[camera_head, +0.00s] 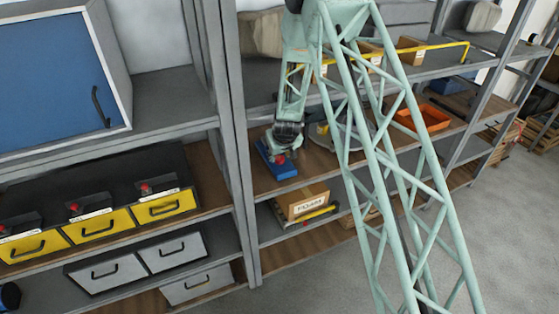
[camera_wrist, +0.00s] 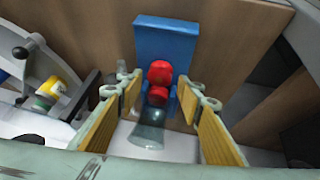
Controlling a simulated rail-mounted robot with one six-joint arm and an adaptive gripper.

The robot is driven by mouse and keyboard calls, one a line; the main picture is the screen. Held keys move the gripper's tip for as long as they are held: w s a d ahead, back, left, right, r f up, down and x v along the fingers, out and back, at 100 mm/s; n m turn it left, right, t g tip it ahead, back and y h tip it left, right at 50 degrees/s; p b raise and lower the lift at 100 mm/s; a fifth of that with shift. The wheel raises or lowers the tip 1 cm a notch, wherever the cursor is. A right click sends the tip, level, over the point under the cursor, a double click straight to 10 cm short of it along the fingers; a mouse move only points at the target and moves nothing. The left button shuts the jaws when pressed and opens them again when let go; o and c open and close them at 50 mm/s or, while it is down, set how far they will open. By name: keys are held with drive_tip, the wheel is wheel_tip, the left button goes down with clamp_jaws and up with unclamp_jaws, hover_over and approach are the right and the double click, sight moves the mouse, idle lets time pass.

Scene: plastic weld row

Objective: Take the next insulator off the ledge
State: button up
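In the wrist view a blue block (camera_wrist: 165,42) stands upright at the centre with a rounded red piece (camera_wrist: 160,72) in front of it. A grey-green, glassy flared piece (camera_wrist: 149,137) lies just below the red piece; it may be the insulator, but I cannot tell for sure. My gripper (camera_wrist: 160,95) is open, with its yellow-padded fingers on either side of the red piece and apart from it. In the head view my gripper (camera_head: 286,142) is over the blue block (camera_head: 277,169) on the wooden shelf, and its fingers are hard to make out.
A round grey device (camera_head: 350,132) stands right of the blue block; an orange tray (camera_head: 422,117) is farther right. A carton (camera_head: 302,202) sits on the shelf below. A shelf upright (camera_head: 236,180) stands to the left. A yellow rail (camera_head: 425,47) crosses the upper shelf.

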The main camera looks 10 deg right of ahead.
sight(279, 158)
drive_tip(key=shift+x, duration=1.7)
drive_tip(key=shift+w, duration=0.1)
drive_tip(key=c, duration=0.6)
